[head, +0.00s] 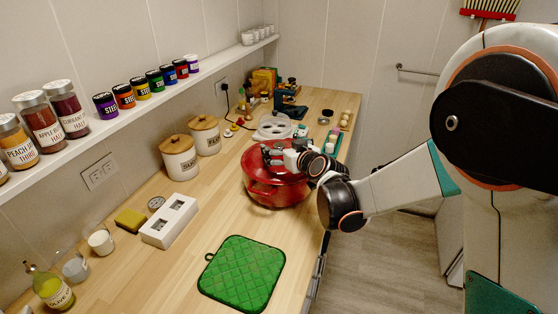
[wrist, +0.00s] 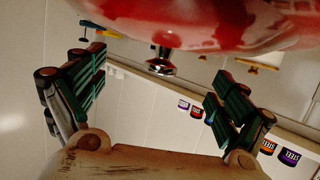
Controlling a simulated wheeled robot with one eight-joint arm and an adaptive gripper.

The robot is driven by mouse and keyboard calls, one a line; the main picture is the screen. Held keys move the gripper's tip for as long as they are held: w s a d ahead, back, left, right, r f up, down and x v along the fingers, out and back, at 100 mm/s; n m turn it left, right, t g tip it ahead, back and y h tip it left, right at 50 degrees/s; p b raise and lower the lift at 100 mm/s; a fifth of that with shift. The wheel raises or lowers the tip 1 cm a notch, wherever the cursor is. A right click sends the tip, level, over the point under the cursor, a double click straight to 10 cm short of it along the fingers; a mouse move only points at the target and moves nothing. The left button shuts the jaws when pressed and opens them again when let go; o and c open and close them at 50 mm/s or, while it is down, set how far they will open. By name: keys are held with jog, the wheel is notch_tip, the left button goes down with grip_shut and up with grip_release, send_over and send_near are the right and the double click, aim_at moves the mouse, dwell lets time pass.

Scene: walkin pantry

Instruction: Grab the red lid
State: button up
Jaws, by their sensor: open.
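The red lid (head: 254,163) sits on the red pot (head: 277,193) on the wooden counter in the head view. In the wrist view the lid (wrist: 200,25) fills the top edge, with its shiny metal knob (wrist: 160,66) pointing down in the picture. My gripper (head: 272,154) is over the lid in the head view and hides part of its top. In the wrist view the two dark green finger pads of my gripper (wrist: 158,78) stand wide apart. The knob shows between them, apart from both pads. The gripper is open and empty.
A green quilted mat (head: 242,272) lies in front of the pot. Two lidded canisters (head: 180,158) stand to its left, near the wall. A clear tray with round wells (head: 274,127) and several small items are behind it. A wall shelf (head: 110,123) holds jars.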

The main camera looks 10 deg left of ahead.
aim_at(280, 146)
jog(key=x, duration=0.3)
jog(key=shift+w+a+f+b, duration=0.1)
jog(key=shift+b, duration=0.25)
grip_shut()
